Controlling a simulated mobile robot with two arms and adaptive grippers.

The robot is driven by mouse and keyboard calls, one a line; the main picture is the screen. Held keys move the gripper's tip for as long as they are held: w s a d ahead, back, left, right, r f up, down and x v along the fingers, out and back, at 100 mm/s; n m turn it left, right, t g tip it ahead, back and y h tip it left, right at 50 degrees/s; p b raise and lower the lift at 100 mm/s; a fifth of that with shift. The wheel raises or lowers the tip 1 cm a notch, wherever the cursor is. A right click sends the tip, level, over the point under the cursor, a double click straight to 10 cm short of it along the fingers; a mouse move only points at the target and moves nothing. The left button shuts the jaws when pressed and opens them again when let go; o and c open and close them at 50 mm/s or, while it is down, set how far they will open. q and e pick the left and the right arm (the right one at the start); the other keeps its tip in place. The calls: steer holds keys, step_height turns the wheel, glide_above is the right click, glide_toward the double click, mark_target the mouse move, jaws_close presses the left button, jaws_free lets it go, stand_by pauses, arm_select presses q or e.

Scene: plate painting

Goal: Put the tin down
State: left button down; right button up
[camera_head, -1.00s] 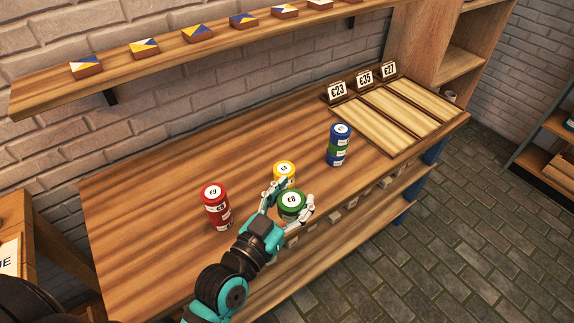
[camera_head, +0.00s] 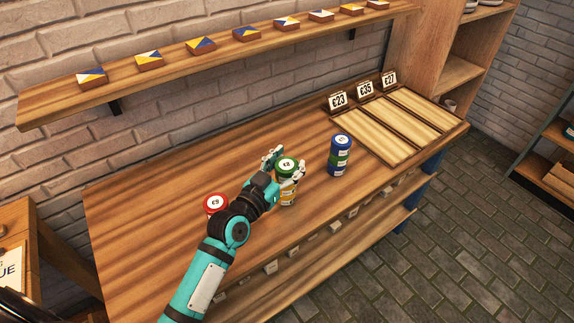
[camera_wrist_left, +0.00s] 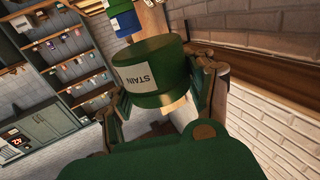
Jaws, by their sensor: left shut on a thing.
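The green tin (camera_head: 287,165), marked £8 on its lid, is upright between the fingers of my left gripper (camera_head: 285,164), which is shut on it. It also shows in the left wrist view (camera_wrist_left: 150,75), with a white "STAIN" label. A yellow tin (camera_head: 288,194) stands on the bench directly below the green tin. I cannot tell whether the two touch. The red stack (camera_head: 215,203) marked £9 is left of them, mostly hidden by my arm. A blue-green-blue stack (camera_head: 340,155) stands to the right. My right gripper is not in view.
The wooden bench (camera_head: 140,220) is clear at the left and between the stacks. Three slatted boards (camera_head: 405,120) with price signs £23, £35 and £27 lie at its right end. A wall shelf (camera_head: 115,92) with several painted blocks runs above the back of the bench.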

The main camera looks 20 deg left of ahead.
mark_target(287, 166)
arm_select(q)
steer(key=shift+w+a, duration=0.15)
steer(key=shift+w, duration=0.25)
steer(key=shift+w+a, duration=0.25)
steer(key=shift+w, duration=0.3)
steer(key=shift+f, duration=1.6)
steer(key=shift+f, duration=0.2)
steer(key=shift+c, duration=2)
jaws_free()
